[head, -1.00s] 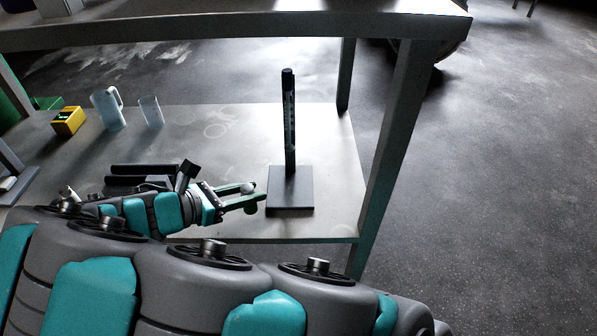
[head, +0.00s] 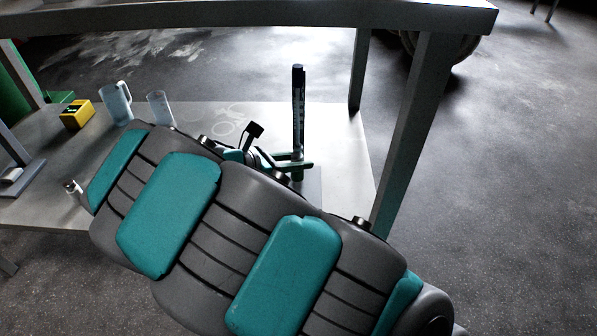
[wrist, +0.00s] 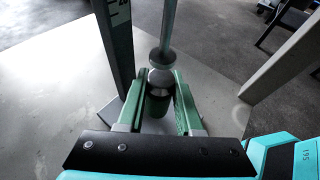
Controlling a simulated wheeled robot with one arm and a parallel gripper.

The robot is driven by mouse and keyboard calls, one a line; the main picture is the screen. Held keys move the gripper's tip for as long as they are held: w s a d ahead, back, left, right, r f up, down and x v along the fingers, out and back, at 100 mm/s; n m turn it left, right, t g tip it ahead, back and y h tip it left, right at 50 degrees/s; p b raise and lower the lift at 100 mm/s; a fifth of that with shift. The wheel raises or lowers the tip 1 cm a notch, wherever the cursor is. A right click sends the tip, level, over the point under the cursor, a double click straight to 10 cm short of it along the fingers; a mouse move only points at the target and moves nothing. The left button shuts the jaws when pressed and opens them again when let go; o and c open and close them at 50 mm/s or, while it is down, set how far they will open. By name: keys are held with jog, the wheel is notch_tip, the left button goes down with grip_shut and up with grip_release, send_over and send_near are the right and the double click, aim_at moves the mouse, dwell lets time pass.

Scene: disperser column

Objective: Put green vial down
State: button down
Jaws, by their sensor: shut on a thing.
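My gripper (head: 300,163) is at the lower part of the dark upright column (head: 298,112) in the head view. In the wrist view my gripper (wrist: 159,88) is shut on the green vial (wrist: 157,106), which sits low between the green fingers. My arm hides most of the column's foot in the head view.
The column stands on a grey shelf (head: 345,140) between table legs; a leg (head: 410,130) rises at the right. A yellow box (head: 77,114), a jug (head: 116,101) and a beaker (head: 160,108) stand at the left. Bare shelf lies between the beaker and column.

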jog(key=shift+w+d, duration=0.1)
jog(key=shift+w, duration=0.05)
notch_tip(320, 180, down, 4)
jog(key=shift+r+b, duration=0.15)
jog(key=shift+b, duration=0.4)
jog(key=shift+r, duration=0.1)
jog(key=c, duration=0.8)
grip_release()
jog(key=shift+c, duration=0.2)
jog(key=p+v, duration=0.2)
jog(key=v, duration=1)
